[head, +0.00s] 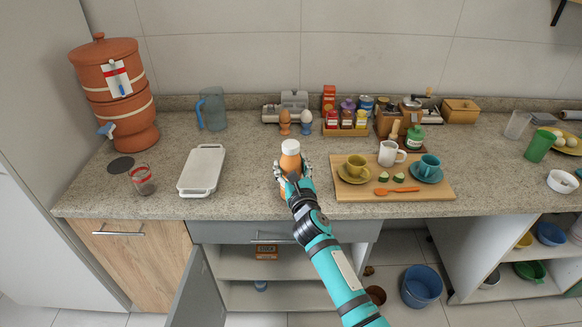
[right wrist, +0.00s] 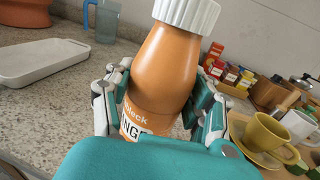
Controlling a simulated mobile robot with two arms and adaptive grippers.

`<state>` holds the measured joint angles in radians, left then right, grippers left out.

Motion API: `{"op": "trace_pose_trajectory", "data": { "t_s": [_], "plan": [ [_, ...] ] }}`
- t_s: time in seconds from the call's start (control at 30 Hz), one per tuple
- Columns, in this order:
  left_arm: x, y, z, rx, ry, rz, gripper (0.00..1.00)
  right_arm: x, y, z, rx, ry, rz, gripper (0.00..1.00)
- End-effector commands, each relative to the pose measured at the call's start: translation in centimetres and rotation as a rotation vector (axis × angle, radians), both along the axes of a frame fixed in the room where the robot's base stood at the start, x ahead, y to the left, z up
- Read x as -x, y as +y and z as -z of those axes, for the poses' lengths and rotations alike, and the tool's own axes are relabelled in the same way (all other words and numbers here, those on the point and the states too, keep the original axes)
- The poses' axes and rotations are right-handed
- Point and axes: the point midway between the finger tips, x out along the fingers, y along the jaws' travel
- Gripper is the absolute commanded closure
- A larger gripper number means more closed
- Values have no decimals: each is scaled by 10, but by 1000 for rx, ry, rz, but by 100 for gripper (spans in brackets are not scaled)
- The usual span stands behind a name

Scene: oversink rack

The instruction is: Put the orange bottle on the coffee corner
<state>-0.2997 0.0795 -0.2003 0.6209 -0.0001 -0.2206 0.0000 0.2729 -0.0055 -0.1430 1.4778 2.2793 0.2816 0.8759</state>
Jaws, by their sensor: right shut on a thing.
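The orange bottle (head: 291,163) with a white cap stands upright near the counter's front, left of the wooden board. My right gripper (head: 293,172) is shut around its body, with a finger on each side. The right wrist view shows the bottle (right wrist: 166,70) between the fingers (right wrist: 160,105), its label partly hidden. I cannot tell whether its base touches the counter. No area is marked as the coffee corner; a wooden board (head: 350,211) holds a yellow cup (head: 356,167), a teal cup (head: 428,165) and a white mug (head: 388,152). My left gripper is not in view.
A white tray (head: 202,170) lies left of the bottle. Egg cups, a spice rack (head: 345,130) and a wooden grinder (head: 387,123) stand behind. A clay water dispenser (head: 118,95) stands far left. Counter between tray and bottle is clear. A cabinet door (head: 197,290) hangs open below.

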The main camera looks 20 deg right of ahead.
Motion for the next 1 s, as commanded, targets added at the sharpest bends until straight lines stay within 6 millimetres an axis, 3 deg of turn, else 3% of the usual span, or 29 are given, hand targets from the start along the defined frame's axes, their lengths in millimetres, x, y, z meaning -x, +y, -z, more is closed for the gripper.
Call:
{"op": "trace_pose_trajectory", "data": {
  "t_s": [0.17, 0.2, 0.37, 0.73, 0.87, 1.0],
  "plan": [
    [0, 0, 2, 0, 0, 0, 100, 0, 0, 1, 0, -4, -1, 98],
    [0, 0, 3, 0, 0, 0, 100, 0, 0, 3, 0, 0, 0, 44],
    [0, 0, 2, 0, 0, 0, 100, 0, 0, 3, 0, 0, 0, 23],
    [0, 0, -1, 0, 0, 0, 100, 2, 0, -1, 1, 1, 1, 21],
    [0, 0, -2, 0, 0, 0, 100, 21, 1, 0, 2, 1, 1, 21],
    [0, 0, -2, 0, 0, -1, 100, 52, 4, 1, 2, 2, 0, 21]
  ]
}}
